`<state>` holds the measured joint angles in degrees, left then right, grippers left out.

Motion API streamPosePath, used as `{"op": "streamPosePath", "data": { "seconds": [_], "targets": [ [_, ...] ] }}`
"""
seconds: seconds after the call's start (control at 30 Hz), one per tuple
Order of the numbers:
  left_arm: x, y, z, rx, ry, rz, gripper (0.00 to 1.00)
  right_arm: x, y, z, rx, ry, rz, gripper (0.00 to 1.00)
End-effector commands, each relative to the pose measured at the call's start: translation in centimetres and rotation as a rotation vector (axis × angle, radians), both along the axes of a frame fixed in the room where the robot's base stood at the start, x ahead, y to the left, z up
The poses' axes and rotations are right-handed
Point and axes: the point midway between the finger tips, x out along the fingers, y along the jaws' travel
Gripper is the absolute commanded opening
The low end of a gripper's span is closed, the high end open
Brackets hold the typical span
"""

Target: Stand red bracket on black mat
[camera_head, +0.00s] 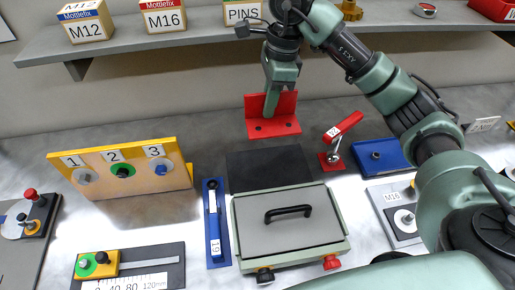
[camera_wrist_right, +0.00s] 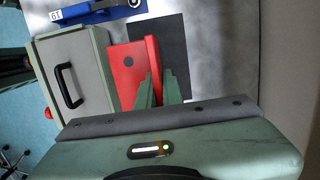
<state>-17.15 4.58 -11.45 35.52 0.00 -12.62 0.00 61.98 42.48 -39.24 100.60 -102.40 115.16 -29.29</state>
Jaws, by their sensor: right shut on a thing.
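The red bracket (camera_head: 285,124) is an L-shaped part with a flat base and an upright plate. My right gripper (camera_head: 270,108) comes down from above and is shut on its upright plate. In the right wrist view the red bracket (camera_wrist_right: 128,72) sits between the fingers of the right gripper (camera_wrist_right: 158,88). In the head view the bracket is upright, behind the black mat (camera_head: 270,168). In the wrist view the black mat (camera_wrist_right: 160,38) shows partly behind the bracket. I cannot tell the exact height of the bracket above the table. My left gripper is not in view.
A grey box with a black handle (camera_head: 288,232) stands in front of the mat. A red toggle clamp (camera_head: 340,130) and a blue block (camera_head: 380,155) are to the right. A numbered yellow panel (camera_head: 120,172) is to the left. A shelf (camera_head: 200,28) with labelled boxes runs behind.

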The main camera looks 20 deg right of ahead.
Motion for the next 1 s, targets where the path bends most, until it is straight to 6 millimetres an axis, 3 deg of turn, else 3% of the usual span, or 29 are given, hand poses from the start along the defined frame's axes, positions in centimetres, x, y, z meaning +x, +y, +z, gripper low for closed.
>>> {"op": "streamPosePath", "data": {
  "seconds": [0.17, 0.33, 0.63, 1.0],
  "targets": [
    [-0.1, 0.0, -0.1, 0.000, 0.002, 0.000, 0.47, -0.1, 0.1, -2.2, 0.002, 0.005, 0.001, 0.00],
    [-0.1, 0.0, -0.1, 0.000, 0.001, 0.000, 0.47, -0.3, 0.2, -6.4, 0.005, 0.008, 0.000, 0.00],
    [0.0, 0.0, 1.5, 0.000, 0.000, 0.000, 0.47, -0.2, 0.0, -13.3, 0.002, 0.005, -0.001, 0.00],
    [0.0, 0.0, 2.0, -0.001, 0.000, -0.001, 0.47, -0.2, 0.0, -16.8, 0.001, 0.002, 0.000, 0.00]
  ]
}}
